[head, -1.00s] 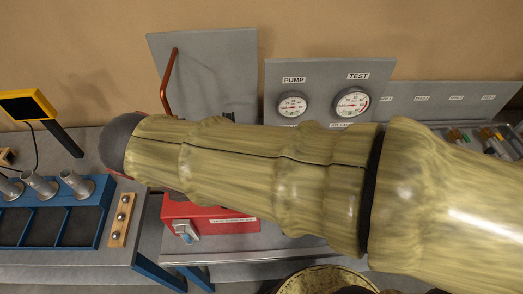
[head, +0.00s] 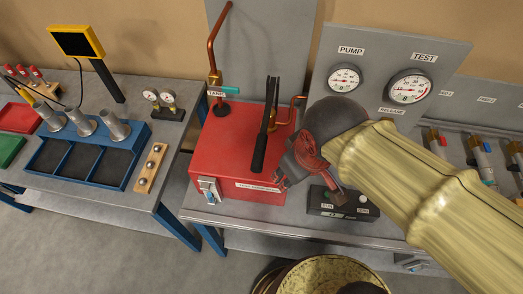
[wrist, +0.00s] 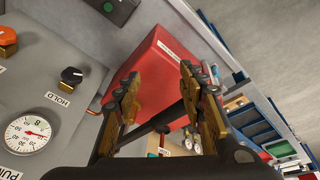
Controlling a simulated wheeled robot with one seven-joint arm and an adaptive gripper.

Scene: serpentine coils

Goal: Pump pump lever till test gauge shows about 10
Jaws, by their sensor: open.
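The pump lever (head: 261,140) is a dark bar with a black grip, standing steeply at the front of the red pump box (head: 225,150). My gripper (head: 308,186) is just right of the lever, apart from it in the head view. In the wrist view my gripper (wrist: 160,88) has its fingers spread, with a dark bar, apparently the lever (wrist: 165,119), running across behind them; contact cannot be told. The test gauge (head: 409,87) is a white dial on the grey panel; its needle is too small to read. The pump gauge (head: 344,78) sits left of it.
A small black control box (head: 343,205) stands on the bench below my gripper. Copper pipes (head: 216,45) rise behind the red box. A blue tray (head: 85,160) and two small gauges (head: 160,98) are on the left bench.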

